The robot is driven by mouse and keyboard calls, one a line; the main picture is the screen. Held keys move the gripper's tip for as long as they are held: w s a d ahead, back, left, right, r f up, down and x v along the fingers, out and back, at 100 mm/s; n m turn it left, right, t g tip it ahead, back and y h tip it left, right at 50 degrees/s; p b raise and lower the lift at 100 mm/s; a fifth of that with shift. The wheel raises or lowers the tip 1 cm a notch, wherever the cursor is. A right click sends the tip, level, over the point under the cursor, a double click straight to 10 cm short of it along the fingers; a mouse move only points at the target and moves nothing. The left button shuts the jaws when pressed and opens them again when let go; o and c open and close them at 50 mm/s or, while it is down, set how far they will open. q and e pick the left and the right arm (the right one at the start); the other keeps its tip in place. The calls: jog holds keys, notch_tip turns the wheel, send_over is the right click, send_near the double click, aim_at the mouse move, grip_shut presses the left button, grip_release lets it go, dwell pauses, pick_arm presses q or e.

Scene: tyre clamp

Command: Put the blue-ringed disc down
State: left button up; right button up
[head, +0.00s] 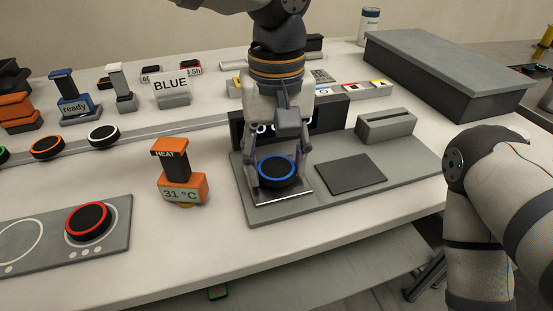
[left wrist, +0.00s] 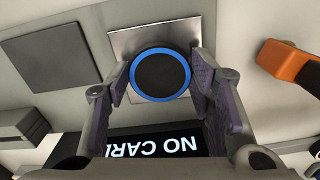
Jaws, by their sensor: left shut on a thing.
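The blue-ringed disc (head: 277,171) is black with a bright blue rim and lies flat between the fingers of my left gripper (head: 278,168). In the left wrist view the disc (left wrist: 161,74) has a finger on each side, and the gripper is shut on it. The disc is over the silver square plate (head: 283,194), which also shows in the left wrist view (left wrist: 131,40). I cannot tell whether the disc touches the plate or is just above it. My right gripper is out of view.
A dark square pad (head: 351,173) and a grey slotted block (head: 386,125) stand right of the plate. An orange heat gauge reading 31 °C (head: 183,190) stands left. A red-ringed disc (head: 88,221) sits on a grey panel. A display (left wrist: 160,143) behind the plate partly reads "NO CAR".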

aim_at(276, 169)
pick_arm(q)
jog(key=shift+f, duration=0.2)
jog(key=o, duration=1.2)
jog(key=shift+f, duration=0.1)
jog(key=shift+c, duration=0.2)
notch_tip(276, 169, up, 12)
jog(key=shift+r, duration=0.2)
